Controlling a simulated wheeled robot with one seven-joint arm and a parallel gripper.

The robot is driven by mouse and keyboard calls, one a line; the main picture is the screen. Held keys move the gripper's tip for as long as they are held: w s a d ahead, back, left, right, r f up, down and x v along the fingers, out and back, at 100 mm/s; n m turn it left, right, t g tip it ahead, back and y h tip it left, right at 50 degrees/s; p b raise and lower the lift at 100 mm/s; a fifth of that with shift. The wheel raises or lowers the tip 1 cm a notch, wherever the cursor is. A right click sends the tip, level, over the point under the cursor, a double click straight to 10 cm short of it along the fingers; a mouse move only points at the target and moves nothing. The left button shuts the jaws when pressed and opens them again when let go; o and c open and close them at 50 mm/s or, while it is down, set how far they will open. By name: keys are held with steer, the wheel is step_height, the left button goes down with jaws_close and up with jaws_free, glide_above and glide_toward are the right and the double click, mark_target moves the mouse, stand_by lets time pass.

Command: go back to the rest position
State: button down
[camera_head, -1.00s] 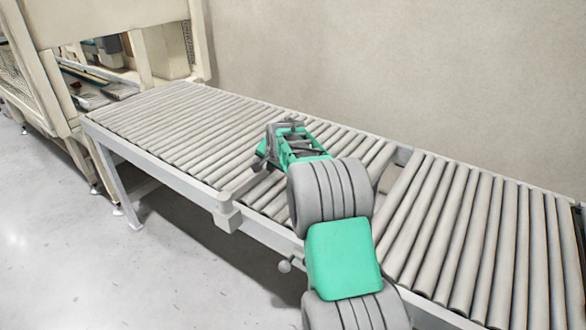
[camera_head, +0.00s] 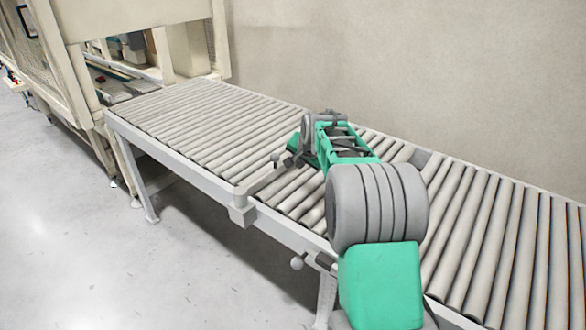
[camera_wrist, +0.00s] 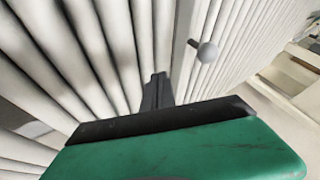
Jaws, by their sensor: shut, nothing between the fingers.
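My gripper (camera_head: 297,146) is at the end of my green and grey arm, over the roller conveyor (camera_head: 180,115) in the head view. Its fingers are small and partly hidden there. In the wrist view the dark fingers (camera_wrist: 158,88) are together and empty, beyond the green gripper body, with conveyor rollers behind them. No egg tray shows in either view.
A beige machine frame (camera_head: 86,75) stands at the far left end of the conveyor. A plain wall runs behind. A round knob (camera_wrist: 207,52) shows near the fingers in the wrist view. The rollers are bare, and open floor (camera_head: 60,220) lies at the left.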

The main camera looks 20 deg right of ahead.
steer(key=s+a+r+n+g+p, duration=0.1)
steer(key=s+a+r+n+p, duration=0.35)
steer(key=s+a+r, duration=0.6)
steer(key=s+a+f+n+g+p, duration=0.1)
steer(key=s+a+n, duration=0.1)
steer(key=s, duration=0.6)
steer(key=s+a+f+n+g+p, duration=0.1)
steer(key=s+a+n+p, duration=0.1)
steer(key=s+a, duration=0.2)
steer(key=s+a+f+n+g+y+p, duration=0.1)
steer(key=s+a+f+n+p, duration=0.1)
steer(key=s, duration=0.9)
steer(key=shift+s+a, duration=0.35)
steer(key=shift+a, duration=0.1)
steer(key=shift+n, duration=0.25)
